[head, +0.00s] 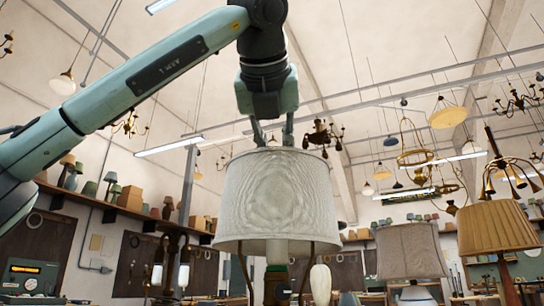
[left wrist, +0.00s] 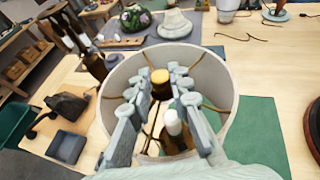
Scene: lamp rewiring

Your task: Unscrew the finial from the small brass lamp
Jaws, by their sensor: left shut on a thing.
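My left gripper (head: 273,137) points straight down at the top of the shade. In the left wrist view I look down into the round shade (left wrist: 221,82). The brass finial (left wrist: 160,76) sits between the fingertips of my left gripper (left wrist: 160,80), which is shut on it. A white bulb (left wrist: 173,122) shows below. My right gripper is not in view.
A grey shade (head: 410,250) and a pleated tan shade (head: 495,228) stand to the right. Below, a wooden bench carries a green mat (left wrist: 256,130), a small blue tray (left wrist: 66,146), and a floral shade (left wrist: 138,20). Chandeliers and pendant lamps hang overhead.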

